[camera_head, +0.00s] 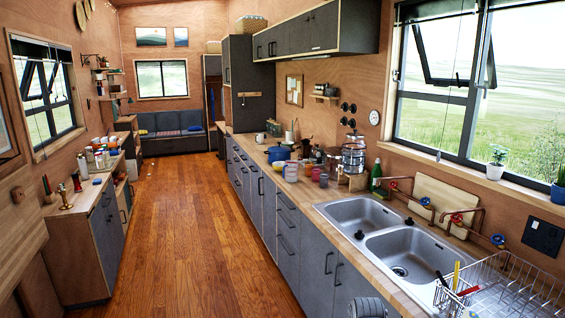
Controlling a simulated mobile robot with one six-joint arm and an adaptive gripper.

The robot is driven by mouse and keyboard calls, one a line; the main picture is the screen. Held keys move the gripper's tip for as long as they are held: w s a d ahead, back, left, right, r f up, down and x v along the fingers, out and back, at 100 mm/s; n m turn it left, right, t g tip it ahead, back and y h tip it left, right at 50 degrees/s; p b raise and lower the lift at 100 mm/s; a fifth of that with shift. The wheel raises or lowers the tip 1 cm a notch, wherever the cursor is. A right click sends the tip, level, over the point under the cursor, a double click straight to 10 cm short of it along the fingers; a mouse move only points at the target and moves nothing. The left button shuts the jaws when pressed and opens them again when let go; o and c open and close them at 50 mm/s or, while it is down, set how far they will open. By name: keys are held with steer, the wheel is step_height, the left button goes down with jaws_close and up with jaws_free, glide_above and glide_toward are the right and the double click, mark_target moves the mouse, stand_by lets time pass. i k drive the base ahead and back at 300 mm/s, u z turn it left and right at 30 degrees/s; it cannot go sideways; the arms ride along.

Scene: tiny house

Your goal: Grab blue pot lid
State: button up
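A blue pot (279,156) stands on the wooden counter along the right side, well ahead. Its lid appears to be on top, but it is too small to tell the lid clearly from the pot. My gripper is not in view. A grey rounded part at the bottom edge may belong to my arm.
A lower cabinet (85,235) stands left. The wooden floor (190,220) between is clear.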

mark_target(279, 148)
steer(key=u, duration=0.15)
steer(key=i, duration=0.7)
steer(key=u, duration=0.5)
steer(key=i, duration=0.75)
steer(key=u, duration=0.5)
steer(key=i, duration=3.1)
steer(key=z, duration=0.3)
